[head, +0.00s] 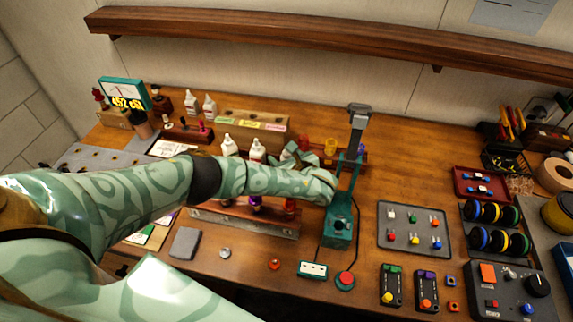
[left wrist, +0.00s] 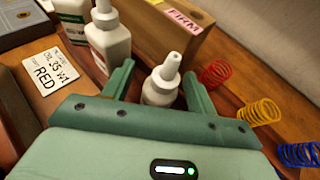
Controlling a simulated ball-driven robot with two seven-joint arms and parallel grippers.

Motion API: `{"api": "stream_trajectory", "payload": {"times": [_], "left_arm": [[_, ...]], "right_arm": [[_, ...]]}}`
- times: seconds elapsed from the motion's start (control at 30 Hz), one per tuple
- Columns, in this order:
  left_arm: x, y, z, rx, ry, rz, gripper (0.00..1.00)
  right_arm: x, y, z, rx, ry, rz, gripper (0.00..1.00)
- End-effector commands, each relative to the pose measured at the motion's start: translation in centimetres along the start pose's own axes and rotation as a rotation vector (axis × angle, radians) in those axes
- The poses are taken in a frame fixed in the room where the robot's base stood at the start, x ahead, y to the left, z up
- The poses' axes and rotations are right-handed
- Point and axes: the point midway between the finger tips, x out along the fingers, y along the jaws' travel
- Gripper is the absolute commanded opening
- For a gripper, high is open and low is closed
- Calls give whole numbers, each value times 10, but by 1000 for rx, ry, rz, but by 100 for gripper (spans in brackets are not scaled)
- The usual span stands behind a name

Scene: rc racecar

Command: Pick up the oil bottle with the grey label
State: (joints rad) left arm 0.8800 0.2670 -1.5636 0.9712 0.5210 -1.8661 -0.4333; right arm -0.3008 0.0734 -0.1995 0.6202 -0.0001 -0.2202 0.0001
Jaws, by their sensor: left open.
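My left gripper (head: 296,157) reaches over the bench from the left, its fingers open. In the left wrist view, a white bottle with a pointed nozzle (left wrist: 163,80) stands between the open fingers of the gripper (left wrist: 158,72). The gripper body hides its lower part, so its label colour does not show. Two more white bottles stand to its left, a nearer one (left wrist: 110,42) and one with a green label edge (left wrist: 72,12). In the head view, white bottles (head: 257,151) and (head: 229,146) stand just left of the gripper; the bottle between the fingers is hard to make out.
A wooden block with coloured labels (head: 252,122) stands behind the bottles. Red (left wrist: 215,72), yellow (left wrist: 258,112) and blue springs (left wrist: 299,154) stand to the right. A card reading RED (left wrist: 56,73) lies left. A green stand (head: 341,222) rises close right of the gripper.

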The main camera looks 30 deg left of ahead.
Motion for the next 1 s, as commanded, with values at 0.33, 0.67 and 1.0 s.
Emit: {"api": "stream_trajectory", "payload": {"times": [0.33,0.67,1.0], "left_arm": [[9,0,1,0,0,-1,49],[8,0,1,0,0,-1,8],[-8,0,41,-4,1,-1,8]], "right_arm": [[3,3,0,-3,0,3,36],[3,6,1,-4,-1,7,36],[-18,7,-2,-4,2,8,36]]}}
